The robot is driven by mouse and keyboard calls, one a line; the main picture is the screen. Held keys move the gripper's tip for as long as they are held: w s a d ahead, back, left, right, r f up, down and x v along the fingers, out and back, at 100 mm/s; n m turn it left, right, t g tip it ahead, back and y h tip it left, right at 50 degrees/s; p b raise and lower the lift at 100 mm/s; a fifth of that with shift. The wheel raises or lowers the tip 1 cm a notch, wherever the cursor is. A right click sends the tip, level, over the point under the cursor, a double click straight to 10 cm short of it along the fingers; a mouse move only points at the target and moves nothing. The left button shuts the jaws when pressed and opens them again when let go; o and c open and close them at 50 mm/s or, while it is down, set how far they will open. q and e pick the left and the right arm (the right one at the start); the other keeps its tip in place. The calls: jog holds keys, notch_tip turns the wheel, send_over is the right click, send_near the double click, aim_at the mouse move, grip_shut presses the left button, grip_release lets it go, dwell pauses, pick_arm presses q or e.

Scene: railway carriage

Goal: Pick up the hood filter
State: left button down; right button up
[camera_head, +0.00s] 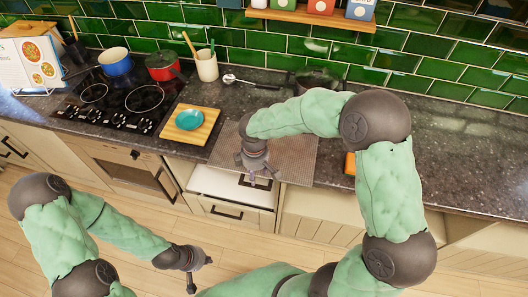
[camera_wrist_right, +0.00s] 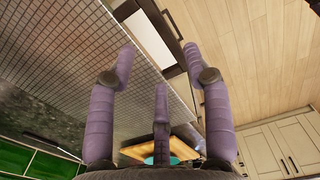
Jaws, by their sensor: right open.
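The hood filter (camera_head: 298,162) is a flat grey mesh panel lying on the dark counter, its front edge by the open drawer. It fills the left of the right wrist view (camera_wrist_right: 70,45). My right gripper (camera_head: 258,176) is over the filter's front edge, and my arm hides part of the panel. In the right wrist view my right gripper (camera_wrist_right: 158,55) has its fingers spread apart with nothing held. The panel's edge runs between the fingers; I cannot tell whether they touch it. My left gripper (camera_head: 194,268) is low over the floor, away from the counter; its fingers are unclear.
An open white drawer (camera_head: 215,186) is below the filter. A wooden board (camera_head: 174,134) with a teal bowl (camera_head: 189,119) sits to its left, beside the hob (camera_head: 110,108). An orange item (camera_head: 350,163) is to the right.

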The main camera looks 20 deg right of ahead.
jog(key=shift+s+a+f+b, duration=0.15)
jog(key=shift+f+b, duration=0.15)
jog(key=shift+f, duration=1.15)
jog(key=shift+w+a+f+b, duration=0.1)
jog(key=shift+f+b, duration=0.15)
jog(key=shift+f, duration=1.15)
jog(key=shift+r, duration=0.1)
grip_shut()
